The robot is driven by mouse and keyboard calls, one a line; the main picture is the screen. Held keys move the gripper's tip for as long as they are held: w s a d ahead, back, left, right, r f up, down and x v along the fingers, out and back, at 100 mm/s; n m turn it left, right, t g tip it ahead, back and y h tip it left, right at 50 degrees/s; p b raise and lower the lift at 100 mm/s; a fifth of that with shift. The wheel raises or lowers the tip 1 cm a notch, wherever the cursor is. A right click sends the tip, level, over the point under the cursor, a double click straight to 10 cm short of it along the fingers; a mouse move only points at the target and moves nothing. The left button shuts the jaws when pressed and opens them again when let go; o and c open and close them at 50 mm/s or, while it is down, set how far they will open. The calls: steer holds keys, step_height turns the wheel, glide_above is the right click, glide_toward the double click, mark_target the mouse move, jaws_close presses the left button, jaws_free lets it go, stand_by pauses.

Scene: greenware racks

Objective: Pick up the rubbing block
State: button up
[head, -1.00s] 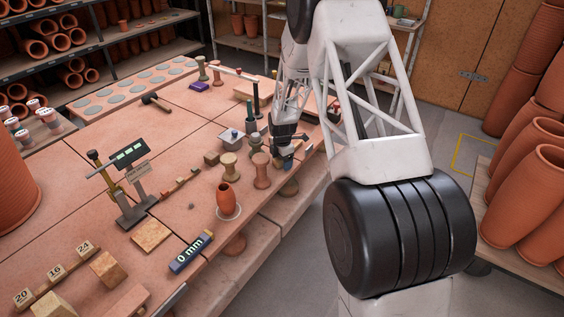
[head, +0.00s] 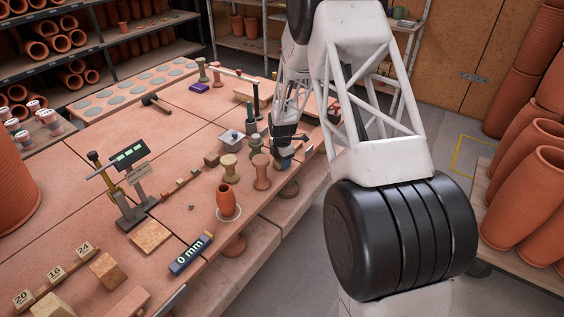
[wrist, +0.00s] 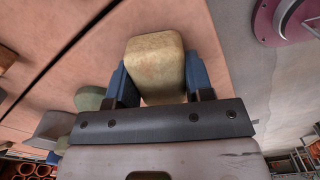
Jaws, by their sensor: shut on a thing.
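The rubbing block is a pale yellowish, round-edged block (wrist: 157,62) in the wrist view. It sits between the two blue fingers of my gripper (wrist: 158,84), which is shut on it. In the head view my gripper (head: 283,158) points down near the table's right edge, beyond the clay spool-shaped pieces. The block cannot be clearly made out there. The wrist view shows the pinkish tabletop behind the block; I cannot tell the exact gap between them.
The tabletop's edge drops to a floor at the right. The back-left tabletop has free room.

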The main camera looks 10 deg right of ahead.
steer(key=shift+r, duration=0.55)
step_height(320, 180, up, 2)
steer(key=s+r, duration=0.1)
steer(key=s, duration=1.5)
steer(key=shift+d+r, duration=0.2)
steer(key=shift+r, duration=0.05)
steer(key=o, duration=0.5)
steer(key=shift+c, duration=1.3)
steer(key=w+d, duration=0.2)
steer(key=w, duration=0.4)
steer(key=w+d+r, duration=0.1)
steer(key=w+d, duration=0.1)
steer(key=w, duration=0.5)
steer(key=w+d+r, duration=0.1)
steer(key=w+d, duration=0.1)
steer(key=w, duration=0.5)
steer(key=w+d, duration=0.3)
steer(key=w, duration=0.4)
steer(key=w+d+r, duration=0.1)
steer(key=w+d, duration=0.3)
steer(key=w, duration=0.3)
steer(key=shift+w, duration=0.15)
